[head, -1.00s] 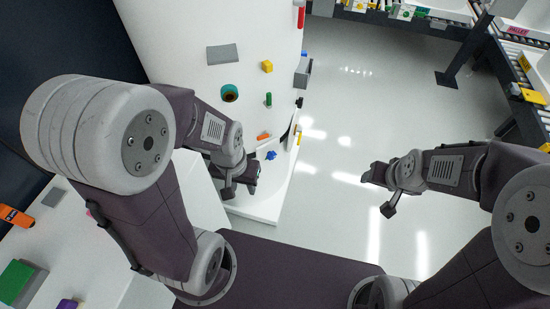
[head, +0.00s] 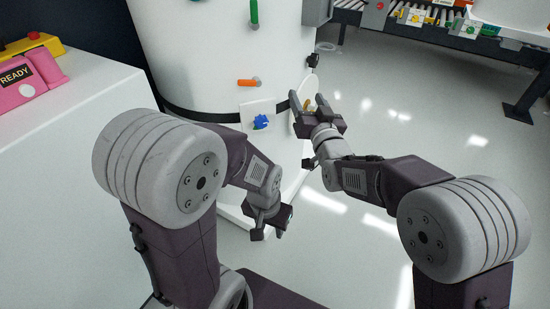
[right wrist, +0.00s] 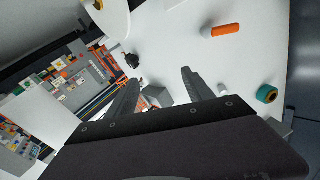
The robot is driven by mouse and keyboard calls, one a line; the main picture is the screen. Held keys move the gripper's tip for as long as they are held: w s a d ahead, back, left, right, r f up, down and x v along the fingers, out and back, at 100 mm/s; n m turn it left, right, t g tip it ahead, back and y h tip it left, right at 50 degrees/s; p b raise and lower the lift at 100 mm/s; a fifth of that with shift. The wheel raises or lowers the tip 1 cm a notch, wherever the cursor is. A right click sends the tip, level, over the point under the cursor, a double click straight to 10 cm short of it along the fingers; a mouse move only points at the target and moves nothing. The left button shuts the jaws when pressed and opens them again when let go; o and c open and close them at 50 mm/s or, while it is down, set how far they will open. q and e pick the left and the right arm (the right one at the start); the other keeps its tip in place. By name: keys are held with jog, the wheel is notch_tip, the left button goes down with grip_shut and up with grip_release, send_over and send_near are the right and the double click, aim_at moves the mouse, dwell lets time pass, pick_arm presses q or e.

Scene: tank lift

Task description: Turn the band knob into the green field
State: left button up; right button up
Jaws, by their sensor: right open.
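A white tank (head: 205,60) with a black band (head: 210,115) stands ahead. A white round dial plate (head: 299,84) with a small yellow piece, perhaps the band knob, sits at the band's right end. It also shows at the top of the right wrist view (right wrist: 116,18). I cannot make out a green field on it. My right gripper (head: 308,103) is open and empty, its fingers pointing up in front of the plate and partly covering it. Contact cannot be told. My left gripper (head: 269,232) hangs low before the tank, apparently empty.
A blue knob (head: 261,122) on a square plate, an orange handle (head: 249,83) and a green handle (head: 254,14) stick out of the tank. A white table with a pink READY box (head: 28,85) is at left.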

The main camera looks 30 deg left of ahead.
jog(key=n+g+y+b, duration=0.2)
jog(key=b, duration=0.4)
send_near(263, 123)
jog(key=p+x, duration=0.3)
jog(key=x, duration=0.5)
jog(key=shift+w+a+r, duration=0.1)
jog(key=shift+a+r, duration=0.1)
jog(key=shift+w+a+f, duration=0.1)
jog(key=shift+w+a, duration=0.15)
jog(key=shift+a, duration=0.05)
grip_shut()
pick_arm(q)
notch_tip(263, 123, down, 6)
jog(key=shift+f, duration=0.2)
jog(key=shift+d+p, duration=0.1)
jog(key=shift+p, duration=0.2)
pick_arm(e)
jog(key=shift+m, duration=0.3)
